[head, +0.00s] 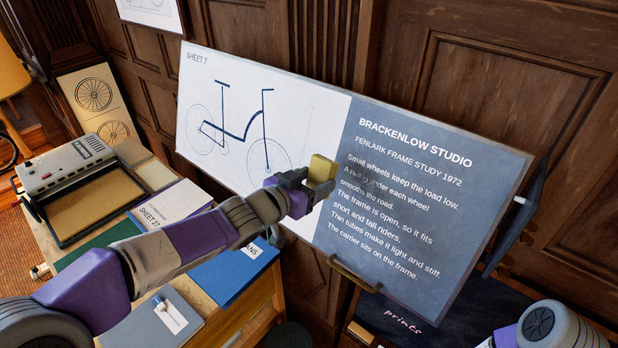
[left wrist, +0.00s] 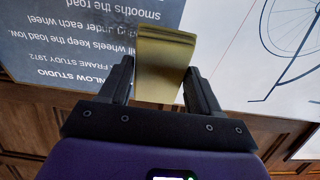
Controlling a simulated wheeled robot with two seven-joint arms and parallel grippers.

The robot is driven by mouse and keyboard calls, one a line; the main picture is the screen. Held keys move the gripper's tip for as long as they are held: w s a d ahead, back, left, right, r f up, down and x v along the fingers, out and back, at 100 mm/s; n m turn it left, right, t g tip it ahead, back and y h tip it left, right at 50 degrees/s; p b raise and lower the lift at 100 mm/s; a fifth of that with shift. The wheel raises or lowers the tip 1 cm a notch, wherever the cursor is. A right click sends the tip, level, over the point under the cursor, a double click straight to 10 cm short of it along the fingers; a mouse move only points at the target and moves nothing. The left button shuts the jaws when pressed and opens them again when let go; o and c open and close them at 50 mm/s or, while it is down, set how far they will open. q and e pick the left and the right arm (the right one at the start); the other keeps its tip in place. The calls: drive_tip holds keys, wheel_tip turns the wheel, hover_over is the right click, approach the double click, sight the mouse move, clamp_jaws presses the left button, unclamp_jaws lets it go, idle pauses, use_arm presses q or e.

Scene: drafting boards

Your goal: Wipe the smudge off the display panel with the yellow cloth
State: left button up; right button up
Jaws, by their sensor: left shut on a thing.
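The display panel (head: 462,128) leans on a stand, white with a bicycle drawing at left and grey-blue with white text at right. A faint dark smudge (head: 388,184) seems to lie over the text's left part, blurring a few words. My left gripper (head: 308,184) is shut on the folded yellow cloth (head: 322,169), in front of the border between the white and blue parts. In the left wrist view the cloth (left wrist: 163,62) stands upright between the two fingers, facing the panel (left wrist: 228,35). Whether it touches the panel I cannot tell. My right gripper is out of view.
A wooden table at left holds a grey machine (head: 70,165), papers and a blue folder (head: 232,272). A dark surface marked "prints" (head: 400,325) lies below the panel. Wood panelling stands behind.

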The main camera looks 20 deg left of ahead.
sight(342, 169)
use_arm(q)
drive_tip(key=b+x, duration=0.2)
drive_tip(key=x, duration=0.1)
drive_tip(key=shift+w+d+f, duration=0.1)
drive_tip(key=shift+w+f, duration=0.05)
drive_tip(key=shift+f, duration=0.3)
drive_tip(key=shift+b+x, duration=0.5)
drive_tip(key=shift+x, duration=0.7)
drive_tip(key=shift+x, duration=1)
drive_tip(key=shift+f, duration=0.1)
